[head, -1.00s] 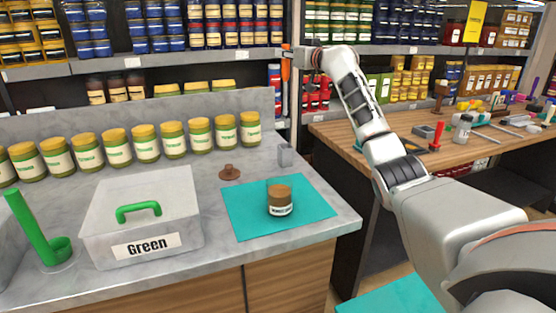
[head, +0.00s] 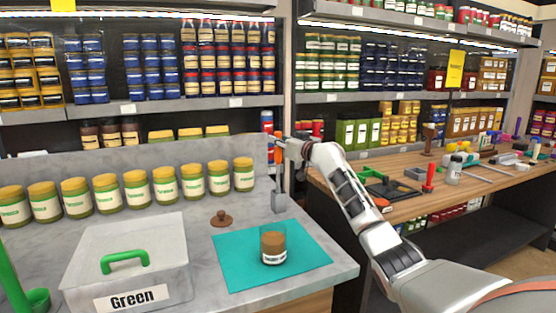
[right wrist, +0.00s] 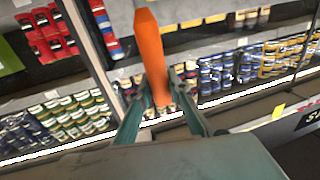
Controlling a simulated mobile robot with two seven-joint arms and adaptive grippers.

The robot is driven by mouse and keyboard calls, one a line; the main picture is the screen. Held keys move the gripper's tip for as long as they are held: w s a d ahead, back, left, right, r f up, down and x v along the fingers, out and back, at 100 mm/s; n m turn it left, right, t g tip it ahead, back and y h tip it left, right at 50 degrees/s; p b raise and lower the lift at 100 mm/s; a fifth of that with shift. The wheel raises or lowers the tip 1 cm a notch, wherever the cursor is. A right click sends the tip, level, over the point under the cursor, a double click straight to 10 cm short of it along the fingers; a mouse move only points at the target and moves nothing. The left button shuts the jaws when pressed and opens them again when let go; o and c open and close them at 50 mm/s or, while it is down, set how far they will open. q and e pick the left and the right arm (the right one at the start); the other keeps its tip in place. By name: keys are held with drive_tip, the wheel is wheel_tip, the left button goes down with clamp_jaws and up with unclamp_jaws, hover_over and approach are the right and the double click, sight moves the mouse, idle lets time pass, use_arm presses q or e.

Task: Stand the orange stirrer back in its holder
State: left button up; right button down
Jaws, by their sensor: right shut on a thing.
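The orange stirrer (head: 278,151) is upright above the back right part of the counter in the head view. My right gripper (head: 284,146) is shut on it. In the right wrist view the stirrer's orange handle (right wrist: 150,58) stands between the fingers of the right gripper (right wrist: 160,108). A small grey holder (head: 279,203) stands on the counter right below the stirrer. A thin grey length shows between the orange part and the holder; I cannot tell whether the stirrer's lower end is inside it. My left gripper is not in view.
A glass jar with brown contents (head: 273,246) stands on a teal mat (head: 235,272). A brown lid (head: 221,219) lies behind it. A box labelled Green (head: 130,250) and a row of yellow-lidded jars (head: 192,184) are to the left. A wooden table (head: 405,205) stands at right.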

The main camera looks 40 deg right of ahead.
sight(280, 158)
drive_tip(key=shift+f, duration=2.95)
drive_tip(key=c, duration=1.9)
unclamp_jaws()
drive_tip(key=shift+f, duration=0.15)
drive_tip(key=shift+f+b, duration=0.25)
drive_tip(key=shift+b, duration=0.25)
drive_tip(key=shift+s+a+r+p, duration=0.1)
drive_tip(key=shift+s+p, duration=0.65)
drive_tip(key=shift+s, duration=3.2)
